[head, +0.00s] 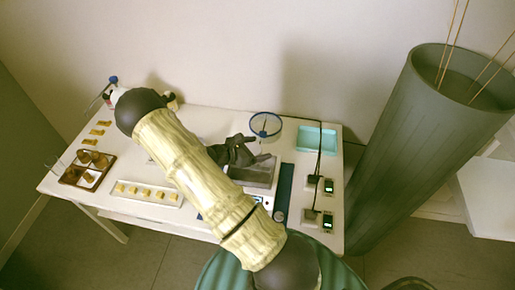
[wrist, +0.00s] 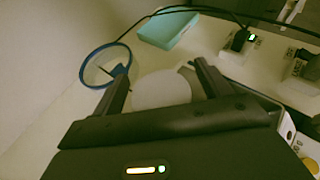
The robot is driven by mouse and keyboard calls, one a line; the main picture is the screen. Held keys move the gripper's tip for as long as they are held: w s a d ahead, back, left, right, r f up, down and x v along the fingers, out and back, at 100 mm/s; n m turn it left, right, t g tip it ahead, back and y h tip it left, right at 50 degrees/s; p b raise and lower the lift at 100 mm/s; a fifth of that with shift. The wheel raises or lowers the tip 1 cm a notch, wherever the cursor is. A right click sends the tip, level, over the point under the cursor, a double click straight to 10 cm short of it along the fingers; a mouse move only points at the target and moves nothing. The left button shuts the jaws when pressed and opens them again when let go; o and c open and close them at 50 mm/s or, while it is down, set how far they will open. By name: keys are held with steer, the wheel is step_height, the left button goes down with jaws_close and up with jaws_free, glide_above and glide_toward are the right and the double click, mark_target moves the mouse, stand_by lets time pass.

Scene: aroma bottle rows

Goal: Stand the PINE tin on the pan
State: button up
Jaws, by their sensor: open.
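My gripper (head: 258,149) is open above a grey box-shaped device (head: 262,172) on the white table. In the wrist view my gripper (wrist: 162,76) has its two fingers spread apart. A pale round shape (wrist: 160,90) shows between and beyond the fingers. It may be the pan or a tin top; I cannot tell which, nor whether a finger touches it. No PINE label is readable in either view, so I cannot pick out the PINE tin. My arm and hand hide part of the table's middle.
A blue ring (head: 265,124) stands behind my gripper, with a turquoise tray (head: 316,139) to its right. Black cabled devices (head: 327,186) lie at the right. A white tray (head: 128,197) holds yellow pieces; a brown tray (head: 69,175) sits left. A tall grey bin (head: 420,140) stands right.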

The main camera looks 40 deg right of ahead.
steer(key=b+v, duration=0.1)
steer(key=v, duration=1)
steer(key=shift+a+r+b, duration=0.1)
steer(key=shift+a+b, duration=0.25)
steer(key=shift+a, duration=0.05)
steer(key=s+a+r+m+t+y, duration=0.3)
steer(key=s+a+r+m+y, duration=0.8)
steer(key=m, duration=0.6)
steer(key=shift+a+y, duration=0.8)
steer(key=shift+y, duration=0.4)
